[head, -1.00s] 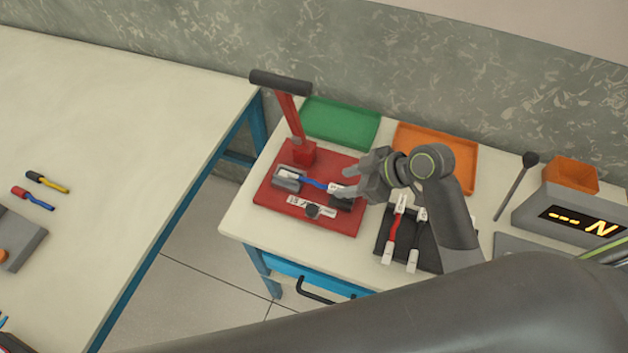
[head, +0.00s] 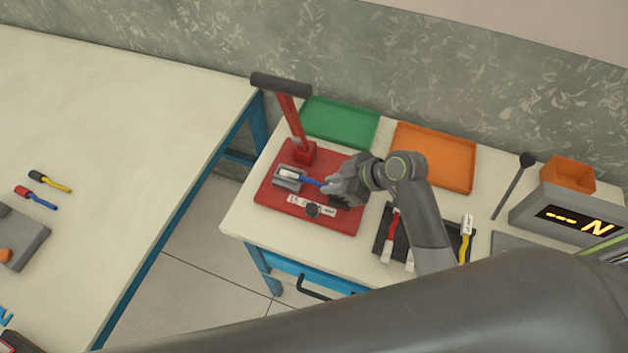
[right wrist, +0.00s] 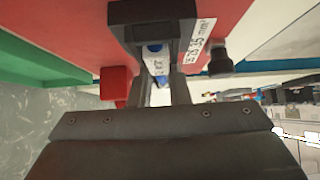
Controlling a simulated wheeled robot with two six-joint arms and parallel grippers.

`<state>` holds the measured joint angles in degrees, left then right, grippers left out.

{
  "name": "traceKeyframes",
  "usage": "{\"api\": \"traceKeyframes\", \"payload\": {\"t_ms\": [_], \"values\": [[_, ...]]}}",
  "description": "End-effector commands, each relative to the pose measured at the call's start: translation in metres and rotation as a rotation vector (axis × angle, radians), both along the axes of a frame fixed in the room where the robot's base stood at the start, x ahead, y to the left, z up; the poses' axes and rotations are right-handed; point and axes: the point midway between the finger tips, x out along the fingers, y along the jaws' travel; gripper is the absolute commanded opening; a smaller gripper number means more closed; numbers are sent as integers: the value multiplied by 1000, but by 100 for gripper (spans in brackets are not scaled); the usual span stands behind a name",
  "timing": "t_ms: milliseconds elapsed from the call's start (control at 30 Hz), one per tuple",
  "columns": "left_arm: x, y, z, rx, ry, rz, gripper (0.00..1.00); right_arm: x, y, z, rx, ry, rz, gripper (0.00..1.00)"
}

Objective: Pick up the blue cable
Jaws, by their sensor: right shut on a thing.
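The blue cable (head: 309,180) lies across the red crimping base (head: 335,224), its left end in a grey block (head: 287,180). My right gripper (head: 333,188) is over its right part. In the right wrist view, my right gripper (right wrist: 161,80) is shut on the cable's white labelled end (right wrist: 155,66), with a little blue showing. The cable's far end is hidden by the fingers in the head view. My left gripper is not in view.
A red lever post (head: 290,120) rises behind the base. Green (head: 340,122) and orange (head: 434,157) trays lie at the back. A dark rack (head: 381,243) with red and yellow cables is at right, beside a display box (head: 573,217). Another table (head: 110,120) stands left.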

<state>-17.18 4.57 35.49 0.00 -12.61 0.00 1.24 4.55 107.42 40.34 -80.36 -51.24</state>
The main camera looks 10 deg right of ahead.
Motion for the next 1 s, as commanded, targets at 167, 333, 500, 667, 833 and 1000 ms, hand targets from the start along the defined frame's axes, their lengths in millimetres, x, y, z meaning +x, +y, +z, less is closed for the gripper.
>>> {"api": "traceKeyframes", "payload": {"t_ms": [167, 333, 500, 667, 833, 1000], "values": [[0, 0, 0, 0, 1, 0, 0, 0, 0, 0, 0, 0, 0, 0], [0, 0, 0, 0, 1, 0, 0, 0, 0, 1, 0, -1, 1, 0], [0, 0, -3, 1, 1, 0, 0, 1, 0, 10, 0, -3, 1, 0], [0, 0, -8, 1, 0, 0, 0, 1, 0, 33, -1, -7, 2, 0], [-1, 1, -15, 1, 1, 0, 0, -18, -29, 32, -9, 1, 0, 0], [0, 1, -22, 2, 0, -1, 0, -38, -58, 32, -9, 2, 1, 0]]}}
